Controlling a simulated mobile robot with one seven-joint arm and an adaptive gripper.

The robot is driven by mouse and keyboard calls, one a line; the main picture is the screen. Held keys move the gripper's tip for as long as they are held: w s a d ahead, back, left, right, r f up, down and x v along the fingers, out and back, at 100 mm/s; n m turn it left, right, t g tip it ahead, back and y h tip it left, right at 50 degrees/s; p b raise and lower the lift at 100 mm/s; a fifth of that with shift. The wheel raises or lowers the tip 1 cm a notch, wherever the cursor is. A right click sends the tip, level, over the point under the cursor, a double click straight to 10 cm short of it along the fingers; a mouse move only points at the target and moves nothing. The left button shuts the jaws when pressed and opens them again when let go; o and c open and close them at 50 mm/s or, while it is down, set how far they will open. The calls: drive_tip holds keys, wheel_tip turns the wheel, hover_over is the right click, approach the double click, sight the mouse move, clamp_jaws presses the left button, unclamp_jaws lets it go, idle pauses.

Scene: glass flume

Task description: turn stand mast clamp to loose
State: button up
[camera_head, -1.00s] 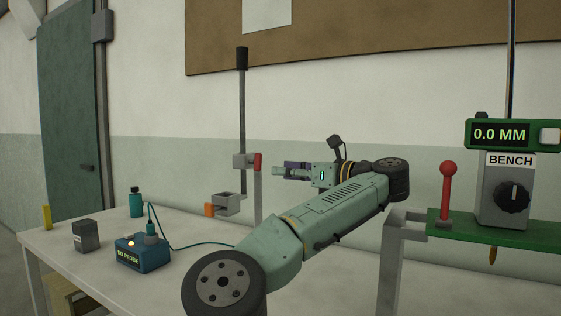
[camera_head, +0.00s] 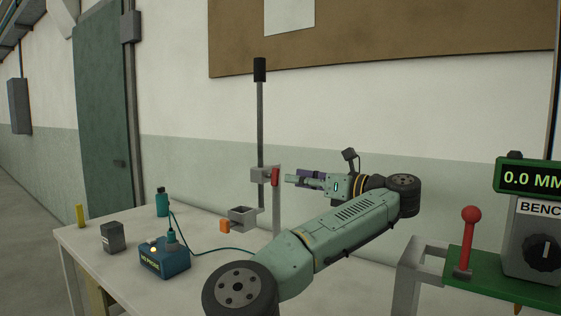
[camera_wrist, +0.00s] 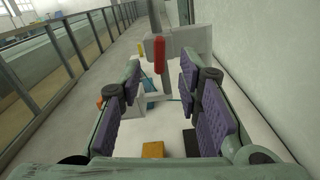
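The stand's dark upright mast (camera_head: 260,125) rises from the bench at its back, with a black cap on top. A grey clamp block (camera_head: 261,175) sits on it, with a red lever (camera_head: 275,177) at its right side, roughly upright. My gripper (camera_head: 289,179) is just right of the lever at about its height, pointing left. In the wrist view the red lever (camera_wrist: 160,54) stands ahead, between the spread purple-padded fingers (camera_wrist: 160,82), with no visible contact. My gripper is open and empty. The clamp's marking is not readable.
Lower on the stand is a grey bracket (camera_head: 244,215) with an orange knob (camera_head: 225,226). A blue box (camera_head: 165,262) with a cable, a teal bottle (camera_head: 162,203) and a dark grey block (camera_head: 113,238) are on the bench. A green rail with a red-knobbed lever (camera_head: 468,240) is at right.

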sight(278, 176)
drive_tip(key=shift+w+a+r+p, duration=0.2)
drive_tip(key=shift+a+r+p, duration=0.15)
drive_tip(key=shift+p, duration=0.25)
drive_tip(key=shift+f+p+x, duration=0.2)
drive_tip(key=shift+p+x, duration=0.05)
drive_tip(key=shift+x, duration=1.1)
drive_tip(key=shift+f+p+x, duration=0.15)
drive_tip(key=shift+p+x, duration=0.1)
drive_tip(key=shift+x, duration=1.1)
drive_tip(key=shift+c, duration=0.2)
clamp_jaws()
